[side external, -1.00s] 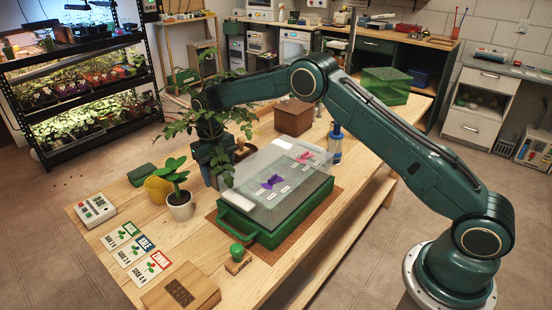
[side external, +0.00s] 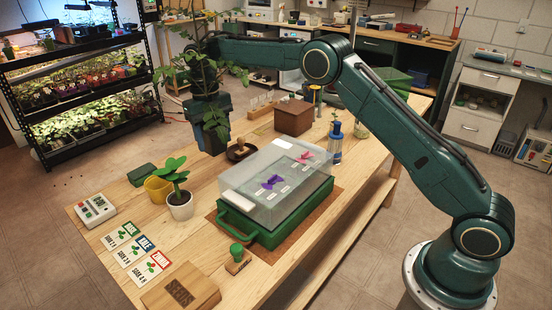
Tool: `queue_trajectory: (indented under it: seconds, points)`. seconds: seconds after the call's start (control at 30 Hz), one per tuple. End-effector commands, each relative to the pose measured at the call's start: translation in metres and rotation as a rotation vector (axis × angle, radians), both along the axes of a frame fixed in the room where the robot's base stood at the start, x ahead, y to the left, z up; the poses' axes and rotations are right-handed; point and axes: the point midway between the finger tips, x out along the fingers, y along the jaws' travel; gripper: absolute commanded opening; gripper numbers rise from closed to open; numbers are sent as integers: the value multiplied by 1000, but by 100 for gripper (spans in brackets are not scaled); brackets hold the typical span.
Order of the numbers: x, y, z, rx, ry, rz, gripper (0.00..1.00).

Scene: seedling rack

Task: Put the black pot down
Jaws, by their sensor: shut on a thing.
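My gripper (side external: 211,142) hangs down at the far left edge of the wooden table, left of the case with the clear lid. It is shut, and a leafy climbing plant (side external: 216,118) is at it, its stems rising past my wrist. The black pot itself cannot be told apart from the dark gripper and leaves. Whether its base touches anything cannot be seen. A dark saucer (side external: 232,156) lies on the table just right of the gripper, with a small brown thing on it.
A green case (side external: 262,235) with a clear lid fills the table's middle. A white pot (side external: 181,208), a yellow pot (side external: 158,190) and a green block (side external: 142,175) stand at left. Seed packets (side external: 132,249) lie in front.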

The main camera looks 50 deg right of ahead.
Motion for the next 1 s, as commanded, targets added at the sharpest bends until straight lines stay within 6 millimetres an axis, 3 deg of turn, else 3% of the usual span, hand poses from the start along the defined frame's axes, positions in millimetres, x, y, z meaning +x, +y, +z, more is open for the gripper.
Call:
queue_trajectory:
  seconds: [0.63,1.0]
  points:
    - [0,-1,0,1,-1,-26,28]
    - [-7,-3,4,0,-1,-239,28]
